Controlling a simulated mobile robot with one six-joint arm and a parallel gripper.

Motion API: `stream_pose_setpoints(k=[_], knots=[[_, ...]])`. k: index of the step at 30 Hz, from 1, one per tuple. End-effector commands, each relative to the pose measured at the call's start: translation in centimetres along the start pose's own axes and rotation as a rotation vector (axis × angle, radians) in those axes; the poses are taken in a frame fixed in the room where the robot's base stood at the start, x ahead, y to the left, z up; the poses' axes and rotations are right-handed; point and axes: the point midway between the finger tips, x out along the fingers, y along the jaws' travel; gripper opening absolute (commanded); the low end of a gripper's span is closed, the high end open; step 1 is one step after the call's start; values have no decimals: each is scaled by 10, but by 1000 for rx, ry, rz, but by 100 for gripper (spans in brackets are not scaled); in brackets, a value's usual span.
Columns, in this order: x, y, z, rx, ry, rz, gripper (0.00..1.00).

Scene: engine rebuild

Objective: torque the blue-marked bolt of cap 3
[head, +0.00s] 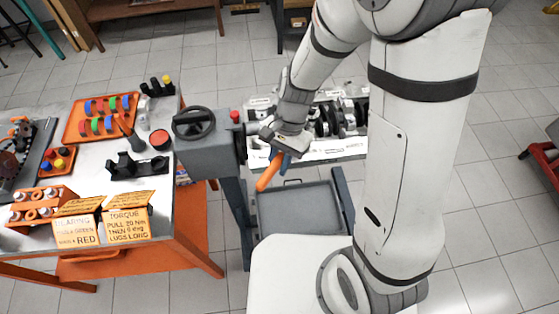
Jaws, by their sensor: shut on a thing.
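My gripper (284,146) is in the middle of the head view, at the near left part of the engine block (322,150). It is shut on a tool with an orange handle (267,174), which slants down to the left in front of the block. A small blue part (285,164) shows just below the jaws; I cannot tell whether it belongs to the tool. Dark crankshaft parts and caps (335,118) show in the block, partly behind my arm. Cap 3 and its blue-marked bolt cannot be made out, nor whether the tool touches a bolt.
The grey engine stand (205,150) with a handwheel holds the block, above a grey tray (298,208). At left, a workbench (190,215) carries an orange tray (75,128) of coloured bearing shells, black holders and two sign cards (127,222).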

Motion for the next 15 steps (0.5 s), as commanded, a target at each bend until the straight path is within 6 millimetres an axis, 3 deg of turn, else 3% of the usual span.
stream_pose_setpoints(k=[15], knots=[[-1,-14,0,75,0,-32,0]])
